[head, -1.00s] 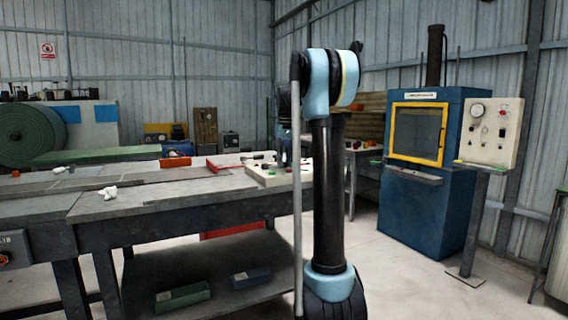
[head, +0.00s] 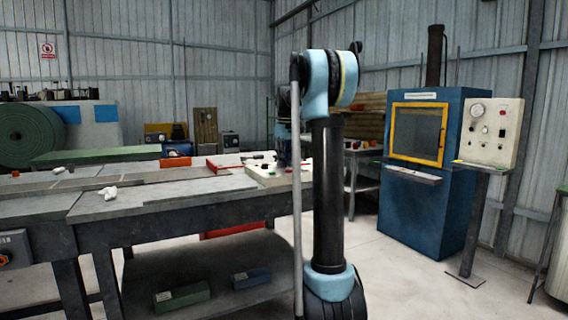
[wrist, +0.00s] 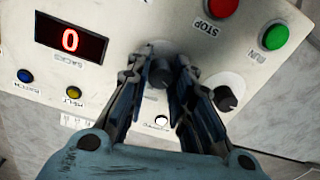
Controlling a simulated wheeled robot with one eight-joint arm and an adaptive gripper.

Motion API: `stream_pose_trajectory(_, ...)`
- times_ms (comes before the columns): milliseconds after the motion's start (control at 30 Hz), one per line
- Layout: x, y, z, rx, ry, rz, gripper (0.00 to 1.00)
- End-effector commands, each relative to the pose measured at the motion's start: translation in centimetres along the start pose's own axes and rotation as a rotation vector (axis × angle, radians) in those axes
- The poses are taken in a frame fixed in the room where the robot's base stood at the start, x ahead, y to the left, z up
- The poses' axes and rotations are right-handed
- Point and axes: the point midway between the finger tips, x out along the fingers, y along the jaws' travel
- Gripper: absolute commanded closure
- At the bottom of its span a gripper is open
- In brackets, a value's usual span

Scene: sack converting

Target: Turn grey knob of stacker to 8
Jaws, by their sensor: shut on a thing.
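In the wrist view, the stacker's pale control panel (wrist: 112,18) appears upside down. The grey knob (wrist: 159,74) sits between the fingers of my gripper (wrist: 160,68), which is shut on its sides. The knob's pointer mark and scale cannot be made out behind the fingers. A display (wrist: 70,39) on the panel shows a red 0.
Close around the knob are a black knob (wrist: 227,98), a red STOP button (wrist: 221,6), a green RUN button (wrist: 275,37), a yellow button (wrist: 74,92), a blue button (wrist: 25,76) and a small white one (wrist: 161,120). A blue press (head: 430,205) stands at right.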

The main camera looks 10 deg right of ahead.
Motion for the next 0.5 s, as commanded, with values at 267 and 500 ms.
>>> stream_pose_trajectory(267, -0.01, 0.10, 0.05, 0.002, -0.001, 0.002, 0.57)
stream_pose_trajectory(500, 0.00, 0.06, 0.03, 0.001, 0.000, 0.001, 0.57)
